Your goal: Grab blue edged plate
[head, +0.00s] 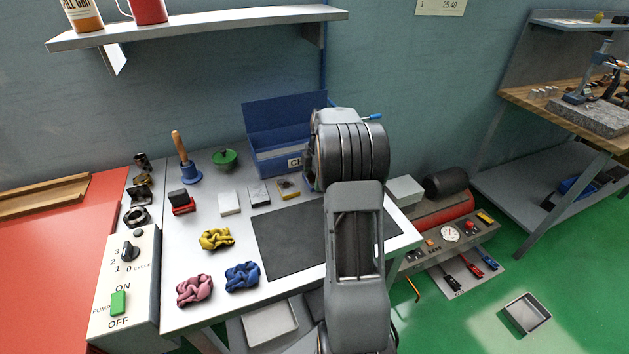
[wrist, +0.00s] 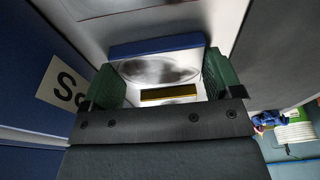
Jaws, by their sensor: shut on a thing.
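In the wrist view a pale plate with a blue edge (wrist: 157,46) along its far side lies between the two green fingers of my gripper (wrist: 160,66). Dark smudges mark its face, and a yellow strip shows at its near end. The fingers are closed against its two sides. In the head view my arm covers the gripper and the plate, so neither can be made out there.
A blue open box (head: 285,125) stands at the back of the white cart top. A control box (head: 125,290) stands at left.

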